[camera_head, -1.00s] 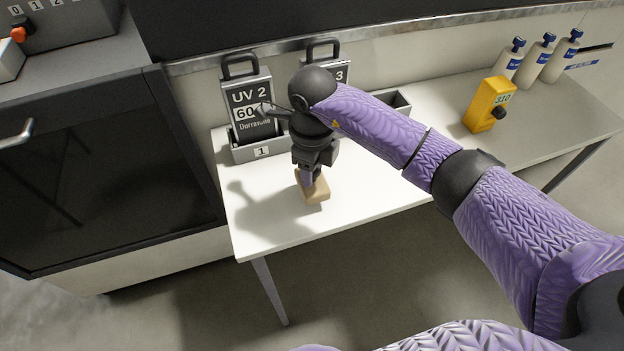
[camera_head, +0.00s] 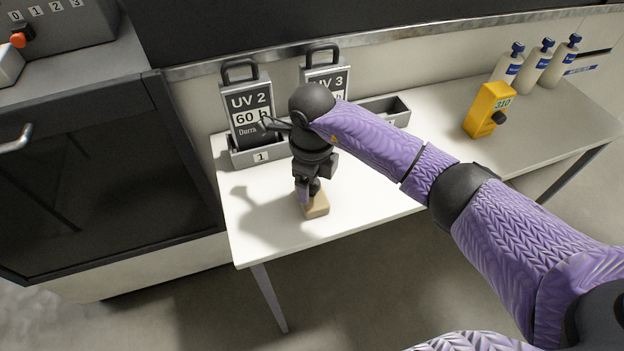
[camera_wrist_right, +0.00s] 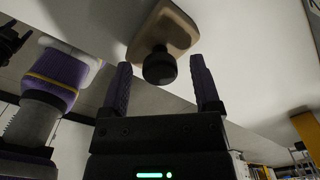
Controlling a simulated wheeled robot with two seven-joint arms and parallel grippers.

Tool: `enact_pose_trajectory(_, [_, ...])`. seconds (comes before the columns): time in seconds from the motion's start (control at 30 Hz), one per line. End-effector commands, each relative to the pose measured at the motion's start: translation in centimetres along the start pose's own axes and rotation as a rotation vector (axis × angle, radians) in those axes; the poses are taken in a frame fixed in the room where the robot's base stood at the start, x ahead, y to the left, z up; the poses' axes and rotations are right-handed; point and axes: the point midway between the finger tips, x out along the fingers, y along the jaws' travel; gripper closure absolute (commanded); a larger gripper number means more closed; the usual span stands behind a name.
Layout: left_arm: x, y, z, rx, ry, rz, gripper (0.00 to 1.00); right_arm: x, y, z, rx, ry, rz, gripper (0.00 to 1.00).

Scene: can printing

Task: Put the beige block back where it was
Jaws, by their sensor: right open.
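The beige block (camera_head: 317,205) sits on the white table (camera_head: 270,225) near its front edge, below my right gripper (camera_head: 309,190). In the right wrist view the block (camera_wrist_right: 172,28) carries a round black knob (camera_wrist_right: 160,68). There my right gripper (camera_wrist_right: 161,64) is open, with one finger on each side of the knob and a visible gap to both. The gripper and wrist hide part of the block in the head view. My left gripper is not in view in the head view.
Grey holders (camera_head: 262,157) with UV 2 (camera_head: 247,102) and UV 3 (camera_head: 324,78) plates stand behind my wrist. A yellow device (camera_head: 487,108) and white bottles (camera_head: 541,62) are at the right. A dark cabinet (camera_head: 95,170) adjoins on the left. The table's front left is clear.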

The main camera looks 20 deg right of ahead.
Motion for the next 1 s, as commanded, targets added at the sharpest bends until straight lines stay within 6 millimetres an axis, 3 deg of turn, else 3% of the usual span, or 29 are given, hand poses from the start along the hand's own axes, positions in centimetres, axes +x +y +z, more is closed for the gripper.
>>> enact_pose_trajectory(0.2, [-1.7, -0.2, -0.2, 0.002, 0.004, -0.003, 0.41, -6.5, -0.1, 0.1, -0.002, -0.005, -0.006, 0.2])
enact_pose_trajectory(0.4, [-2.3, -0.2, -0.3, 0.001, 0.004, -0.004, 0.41, -10.5, -0.1, 0.0, 0.0, -0.002, -0.003, 0.2])
enact_pose_trajectory(0.53, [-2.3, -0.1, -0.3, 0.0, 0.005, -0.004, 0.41, -11.3, 0.0, 0.0, -0.001, -0.001, -0.001, 0.2])
enact_pose_trajectory(1.0, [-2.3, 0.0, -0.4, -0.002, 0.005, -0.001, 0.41, -11.3, 0.0, 0.0, -0.001, 0.0, 0.0, 0.2])
